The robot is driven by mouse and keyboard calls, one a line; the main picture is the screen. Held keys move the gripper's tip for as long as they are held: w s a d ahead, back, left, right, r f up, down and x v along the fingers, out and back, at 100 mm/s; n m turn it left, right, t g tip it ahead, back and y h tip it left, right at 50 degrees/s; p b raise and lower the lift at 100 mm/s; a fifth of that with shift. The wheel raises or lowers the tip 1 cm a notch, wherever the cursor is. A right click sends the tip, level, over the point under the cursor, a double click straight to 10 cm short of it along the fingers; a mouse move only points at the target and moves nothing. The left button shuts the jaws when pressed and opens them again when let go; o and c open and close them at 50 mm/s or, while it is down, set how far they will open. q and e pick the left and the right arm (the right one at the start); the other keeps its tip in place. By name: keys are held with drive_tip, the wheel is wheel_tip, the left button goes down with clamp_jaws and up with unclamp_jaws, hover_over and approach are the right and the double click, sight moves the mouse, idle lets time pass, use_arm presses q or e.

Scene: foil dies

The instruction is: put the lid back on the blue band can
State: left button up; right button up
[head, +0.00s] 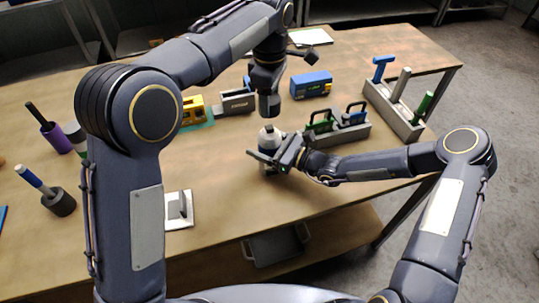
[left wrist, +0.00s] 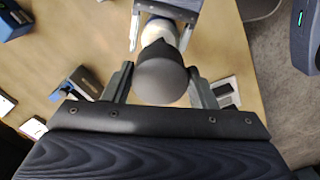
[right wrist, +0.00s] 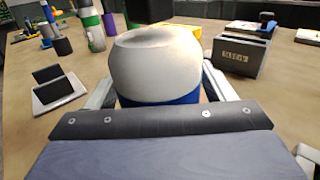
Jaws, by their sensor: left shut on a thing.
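My left gripper (left wrist: 160,88) is shut on a dark, round lid (left wrist: 161,74) that fills the space between its fingers. In the head view the lid (head: 269,105) hangs just above the can; it also shows at the top of the right wrist view (right wrist: 149,10). The blue band can (right wrist: 155,65) is white with a rounded shoulder and a blue band. It stands upright on the table, and in the head view its white top (head: 268,134) shows under the lid. My right gripper (head: 277,155) has a finger on each side of the can; contact is unclear.
A grey rack (head: 345,131) with green and blue handles stands close right of the can. A blue box (head: 311,84), a grey box (head: 237,101) and a yellow item (head: 193,110) are behind. A white plate with a block (head: 180,209) lies front left. Table between is clear.

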sight(269, 127)
drive_tip(key=c, duration=1.2)
use_arm(q)
drive_tip(key=shift+f, duration=2.5)
drive_tip(key=shift+f, duration=0.1)
drive_tip(key=shift+f, duration=0.75)
drive_tip(key=shift+f, duration=0.6)
drive_tip(key=o, duration=1)
wheel_tip(269, 127, up, 12)
drive_tip(key=shift+f, duration=0.1)
